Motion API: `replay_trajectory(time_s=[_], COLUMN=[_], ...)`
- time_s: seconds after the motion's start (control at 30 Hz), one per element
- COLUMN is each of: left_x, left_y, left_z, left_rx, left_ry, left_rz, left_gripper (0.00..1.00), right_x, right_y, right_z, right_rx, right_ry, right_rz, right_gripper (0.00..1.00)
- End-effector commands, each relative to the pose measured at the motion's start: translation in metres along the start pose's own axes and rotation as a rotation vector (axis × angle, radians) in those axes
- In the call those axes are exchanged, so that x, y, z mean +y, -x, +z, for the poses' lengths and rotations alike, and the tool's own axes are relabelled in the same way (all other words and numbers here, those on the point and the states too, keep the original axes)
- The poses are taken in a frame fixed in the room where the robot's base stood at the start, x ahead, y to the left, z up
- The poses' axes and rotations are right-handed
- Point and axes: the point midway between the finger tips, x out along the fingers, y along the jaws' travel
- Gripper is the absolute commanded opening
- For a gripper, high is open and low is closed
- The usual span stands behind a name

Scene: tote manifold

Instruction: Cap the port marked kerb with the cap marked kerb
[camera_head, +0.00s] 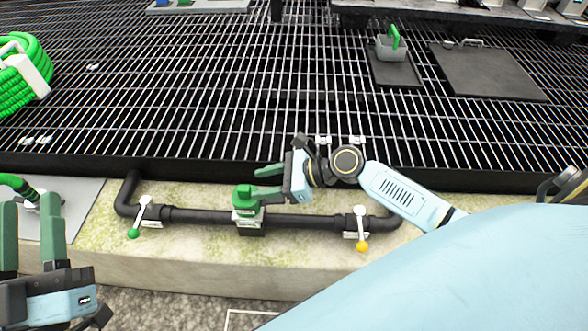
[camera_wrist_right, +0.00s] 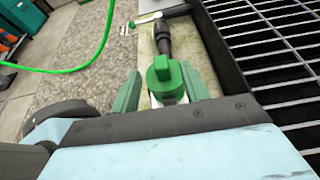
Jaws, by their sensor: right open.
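A green cap (camera_head: 245,194) sits on top of the upright white port (camera_head: 248,216) at the middle of the black pipe. Any marking on the cap or port is too small to read. My right gripper (camera_head: 261,184) is open beside the cap, coming from the right. In the right wrist view the cap (camera_wrist_right: 163,82) shows between the two green fingers, with a gap on each side. The port is mostly hidden behind the cap there. My left gripper (camera_head: 31,238) is open and empty at the lower left, away from the pipe.
The black pipe (camera_head: 190,215) runs along a mossy stone ledge (camera_head: 190,265). A green-knobbed lever (camera_head: 139,220) is on its left and a yellow-knobbed one (camera_head: 361,230) on its right. A dark grating (camera_head: 240,110) lies behind. A green hose coil (camera_head: 22,75) is at far left.

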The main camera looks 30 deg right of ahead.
Motion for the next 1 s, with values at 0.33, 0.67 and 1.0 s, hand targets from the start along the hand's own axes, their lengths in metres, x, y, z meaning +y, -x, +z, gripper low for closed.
replay_trajectory(time_s=[0.33, 0.67, 1.0], left_x=[-0.012, -0.022, -0.024], left_y=[0.013, 0.041, 0.051], left_z=[0.057, 0.097, 0.106], left_rx=[-0.377, -0.667, -0.741], left_ry=[-0.018, -0.025, -0.026], left_rz=[-0.029, -0.054, -0.061], left_gripper=[0.36, 0.36, 0.36], right_x=[0.000, 0.000, 0.000], right_y=[0.041, 0.072, 0.079], right_z=[0.001, 0.001, 0.000], right_rx=[0.001, 0.000, -0.002], right_ry=[-0.002, -0.001, 0.000], right_rz=[-0.001, -0.001, -0.001], right_gripper=[0.45, 0.45, 0.45])
